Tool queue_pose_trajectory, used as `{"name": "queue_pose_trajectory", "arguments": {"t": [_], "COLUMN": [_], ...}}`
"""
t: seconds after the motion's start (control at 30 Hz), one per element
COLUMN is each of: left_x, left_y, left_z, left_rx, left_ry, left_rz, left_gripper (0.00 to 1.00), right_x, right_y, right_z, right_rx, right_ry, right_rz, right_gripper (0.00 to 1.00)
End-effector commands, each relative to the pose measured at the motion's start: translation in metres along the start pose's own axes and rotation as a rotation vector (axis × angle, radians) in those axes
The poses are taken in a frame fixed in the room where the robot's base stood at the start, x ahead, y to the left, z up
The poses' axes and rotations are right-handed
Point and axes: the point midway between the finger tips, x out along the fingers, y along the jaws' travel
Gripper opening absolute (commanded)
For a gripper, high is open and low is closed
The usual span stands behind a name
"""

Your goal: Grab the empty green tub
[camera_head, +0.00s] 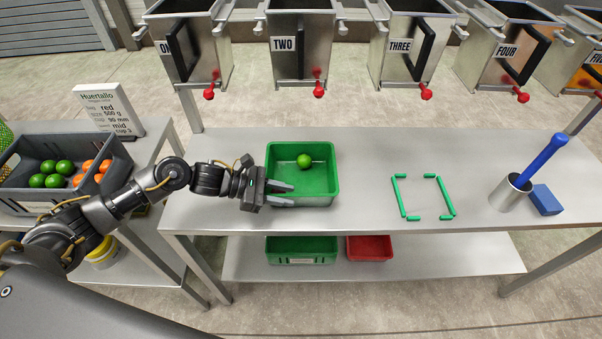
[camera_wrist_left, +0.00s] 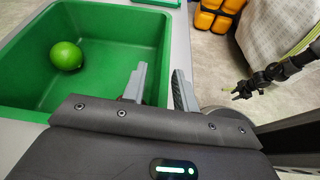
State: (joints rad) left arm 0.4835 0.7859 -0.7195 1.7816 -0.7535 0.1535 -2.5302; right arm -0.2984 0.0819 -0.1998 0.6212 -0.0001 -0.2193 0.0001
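A green tub (camera_head: 272,160) stands on the metal table with one green fruit (camera_head: 304,160) inside. It fills the left of the left wrist view (camera_wrist_left: 25,70). My left gripper (camera_head: 281,193) is at the tub's near-left corner. Its fingers are apart: in the left wrist view (camera_wrist_left: 158,88) one is over the tub's inside and the other is outside its wall. Contact with the wall is unclear. Another green tub (camera_head: 300,259) sits on the lower shelf, partly hidden by the tabletop; its contents cannot be seen clearly. My right gripper (camera_wrist_left: 241,92) shows small in the left wrist view.
A red tub (camera_head: 369,248) sits beside the lower green tub. Green strips (camera_head: 398,196) outline a bare patch of tabletop. A metal cup (camera_head: 510,192) with a blue-handled tool and a blue block (camera_head: 545,200) stand right. Numbered metal hoppers (camera_head: 300,50) hang behind. A grey crate (camera_head: 35,202) holds fruit.

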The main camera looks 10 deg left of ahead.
Motion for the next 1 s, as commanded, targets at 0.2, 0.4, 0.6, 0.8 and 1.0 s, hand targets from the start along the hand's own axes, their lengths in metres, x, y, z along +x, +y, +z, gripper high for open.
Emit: {"name": "queue_pose_trajectory", "arguments": {"t": [0.2, 0.4, 0.6, 0.8, 1.0], "left_x": [0.0072, 0.0071, 0.0070, 0.0067, 0.0064], "left_y": [-0.0001, -0.0002, -0.0002, 0.0004, 0.0005], "left_z": [-0.0010, -0.0010, -0.0009, 0.0001, 0.0008], "left_rx": [0.000, 0.000, 0.000, 0.002, 0.002], "left_ry": [0.001, 0.001, 0.000, -0.001, -0.001], "left_rz": [0.000, 0.000, 0.000, 0.001, 0.001], "left_gripper": [0.29, 0.17, 0.00, 0.00, 0.00], "right_x": [-0.0023, -0.0021, -0.0021, -0.0022, -0.0012], "right_y": [-0.0004, -0.0010, -0.0021, -0.0030, -0.0032], "right_z": [0.0017, 0.0019, 0.0018, 0.0017, 0.0018], "right_rx": [0.000, 0.000, 0.001, 0.001, 0.001], "right_ry": [-0.003, -0.004, -0.004, -0.004, -0.003], "right_rz": [-0.001, -0.001, -0.002, -0.003, -0.004], "right_gripper": [0.36, 0.36, 0.36, 0.36, 0.36]}}
